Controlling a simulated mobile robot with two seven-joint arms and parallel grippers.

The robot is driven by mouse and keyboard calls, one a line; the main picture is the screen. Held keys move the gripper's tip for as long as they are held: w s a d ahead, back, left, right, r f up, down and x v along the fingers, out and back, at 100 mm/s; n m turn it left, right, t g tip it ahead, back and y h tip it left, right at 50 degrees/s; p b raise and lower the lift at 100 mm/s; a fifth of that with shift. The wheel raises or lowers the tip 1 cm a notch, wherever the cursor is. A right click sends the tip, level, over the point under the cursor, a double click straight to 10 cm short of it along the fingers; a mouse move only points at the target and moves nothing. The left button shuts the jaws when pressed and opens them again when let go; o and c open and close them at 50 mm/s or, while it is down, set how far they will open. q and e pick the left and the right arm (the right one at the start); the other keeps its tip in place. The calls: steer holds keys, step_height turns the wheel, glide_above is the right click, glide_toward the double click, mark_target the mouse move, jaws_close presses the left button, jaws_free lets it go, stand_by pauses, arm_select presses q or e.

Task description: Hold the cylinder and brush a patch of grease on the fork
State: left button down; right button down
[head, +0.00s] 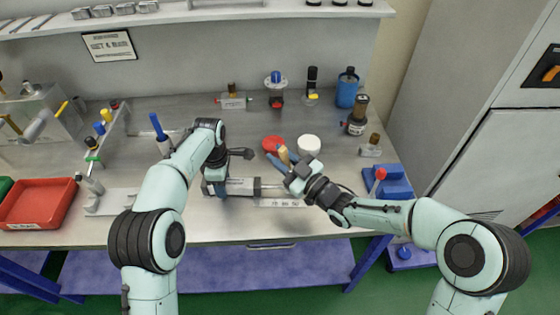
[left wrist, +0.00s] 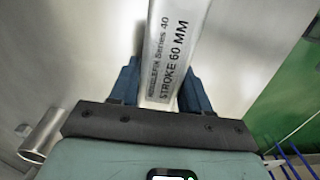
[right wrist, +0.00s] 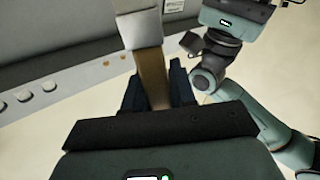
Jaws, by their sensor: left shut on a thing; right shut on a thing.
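The silver cylinder (head: 243,186) lies level near the front of the bench, its rod (head: 272,187) pointing right. My left gripper (head: 217,184) is shut around its body; the left wrist view shows the body (left wrist: 178,50), printed "STROKE 60 MM", between the fingers (left wrist: 160,90). My right gripper (head: 284,162) is shut on the brush, whose tan handle (head: 284,153) sticks up between the fingers. The right wrist view shows the handle (right wrist: 152,80) and a wider pale part beyond it. The fork at the rod end is mostly hidden by my right gripper; grease on it cannot be made out.
A red round lid or tin (head: 273,143) and a white round one (head: 308,144) sit just behind my right gripper. A blue bottle (head: 347,88) and several fittings stand along the back. A red tray (head: 38,204) is at left, a blue stand (head: 393,184) at right.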

steer(key=shift+r, duration=2.5)
arm_select(q)
steer(key=shift+c, duration=2.2)
jaws_free()
steer(key=shift+r, duration=0.1)
step_height(320, 180, up, 12)
